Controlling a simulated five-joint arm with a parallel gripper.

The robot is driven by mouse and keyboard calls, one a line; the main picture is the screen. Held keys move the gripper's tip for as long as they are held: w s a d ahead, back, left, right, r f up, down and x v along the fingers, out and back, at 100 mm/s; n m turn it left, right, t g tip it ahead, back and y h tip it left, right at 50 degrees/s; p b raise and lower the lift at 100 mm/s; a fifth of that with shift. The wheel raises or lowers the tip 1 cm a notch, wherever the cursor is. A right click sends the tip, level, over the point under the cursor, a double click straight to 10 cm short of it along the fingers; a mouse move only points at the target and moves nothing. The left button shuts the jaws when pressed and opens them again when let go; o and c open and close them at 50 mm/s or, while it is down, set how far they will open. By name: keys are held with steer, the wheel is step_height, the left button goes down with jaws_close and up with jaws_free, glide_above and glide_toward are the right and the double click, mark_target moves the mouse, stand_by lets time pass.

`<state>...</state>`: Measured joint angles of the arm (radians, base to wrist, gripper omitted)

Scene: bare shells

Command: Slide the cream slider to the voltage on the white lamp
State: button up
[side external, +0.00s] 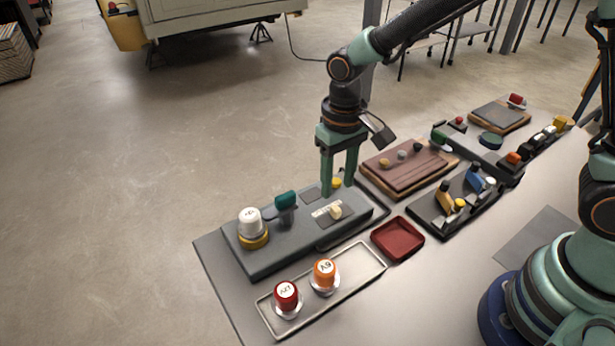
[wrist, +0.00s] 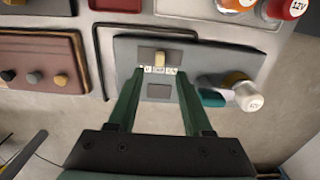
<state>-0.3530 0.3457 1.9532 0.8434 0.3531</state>
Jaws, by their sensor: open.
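The grey panel (side external: 290,245) carries the cream slider (side external: 336,211), which also shows in the wrist view (wrist: 161,58). A pale label strip (wrist: 160,70) runs beside its slot; the slider stands near the strip's middle. The strip's marks are too small to read surely. The white lamp (side external: 250,221) sits on a yellow base at the panel's left end; in the wrist view (wrist: 250,98) it is at the right. Its printed label is too small to read surely. My gripper (side external: 338,192) is open and empty, pointing down over the panel, its fingers apart near the slider.
A teal lever (side external: 285,205) stands between lamp and slider. A metal tray (side external: 345,307) holds a red lamp (side external: 287,297) and an orange lamp (side external: 324,274). A red dish (side external: 398,239), a brown board (side external: 385,178) and a dark block (side external: 452,217) with coloured parts lie right of the panel.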

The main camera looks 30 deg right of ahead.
mark_target(336, 208)
step_height(336, 208, down, 6)
steer(key=shift+f, duration=0.1)
stand_by(0.4)
jaws_close()
stand_by(1.2)
